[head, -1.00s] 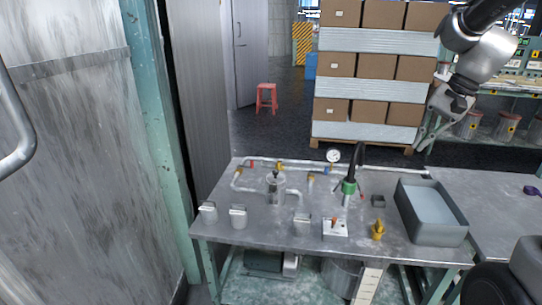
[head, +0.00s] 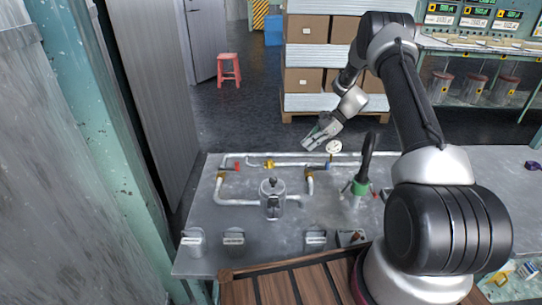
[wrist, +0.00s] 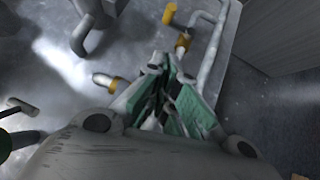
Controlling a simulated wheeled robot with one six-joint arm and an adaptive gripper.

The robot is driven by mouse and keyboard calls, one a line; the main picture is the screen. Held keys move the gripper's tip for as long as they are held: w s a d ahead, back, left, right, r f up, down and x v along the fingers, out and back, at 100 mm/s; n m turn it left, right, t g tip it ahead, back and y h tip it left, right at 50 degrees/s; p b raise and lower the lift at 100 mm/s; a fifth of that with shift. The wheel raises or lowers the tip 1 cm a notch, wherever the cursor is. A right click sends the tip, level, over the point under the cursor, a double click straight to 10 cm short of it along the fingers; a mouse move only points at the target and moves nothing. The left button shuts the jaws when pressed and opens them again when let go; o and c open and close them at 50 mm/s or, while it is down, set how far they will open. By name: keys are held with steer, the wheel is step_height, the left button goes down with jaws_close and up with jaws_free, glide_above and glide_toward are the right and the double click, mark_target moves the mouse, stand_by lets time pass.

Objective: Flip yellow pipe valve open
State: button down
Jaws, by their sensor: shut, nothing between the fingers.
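A yellow valve (head: 268,164) sits on the white pipe along the back of the metal table in the head view, between a red-handled valve (head: 237,167) and a blue one (head: 327,166). My gripper (head: 310,145) is above the back edge of the table, right of the yellow valve and apart from it, close to the gauge. In the wrist view my gripper (wrist: 166,85) is shut and empty, with its green pads over the pipework. A yellow-orange piece (wrist: 168,13) and brass fittings (wrist: 183,42) show there. I cannot tell which is the yellow valve.
A pressure gauge (head: 333,147) and a black-necked tap (head: 362,175) with a green collar stand near my arm. A lidded metal pot (head: 272,199) stands in front of the pipes. Grey blocks (head: 234,242) line the front edge. The table between pot and tap is fairly clear.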

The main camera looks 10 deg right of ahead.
mark_target(270, 160)
steer(key=shift+w+a, duration=0.1)
steer(key=x, duration=0.4)
steer(key=a+r+x, duration=0.1)
steer(key=x, duration=0.7)
steer(key=shift+a+r, duration=0.15)
steer(key=shift+a, duration=0.6)
